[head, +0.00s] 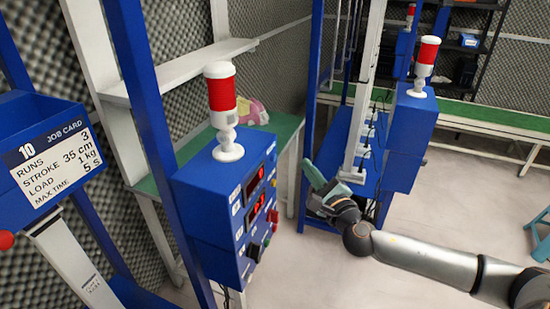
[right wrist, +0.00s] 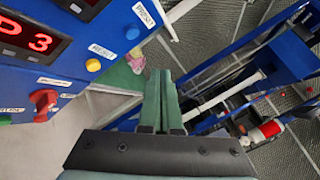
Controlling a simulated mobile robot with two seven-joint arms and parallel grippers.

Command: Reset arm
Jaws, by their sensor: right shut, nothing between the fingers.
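My right gripper (head: 314,174) has green fingers and is shut and empty. It is in the air to the right of a blue control box (head: 215,190), apart from it. In the right wrist view the closed fingers (right wrist: 163,78) point up the picture. The box's panel shows at upper left there, with a red display (right wrist: 25,38), a red switch (right wrist: 43,103), a blue button (right wrist: 132,32) and a yellow button (right wrist: 93,65). My left gripper is not in view.
A red and white beacon (head: 221,110) stands on the box. A job card (head: 50,165) hangs at left. Behind my gripper stands a blue frame with another control box (head: 410,125) and beacon (head: 426,55). A green bench (head: 480,115) lines the back.

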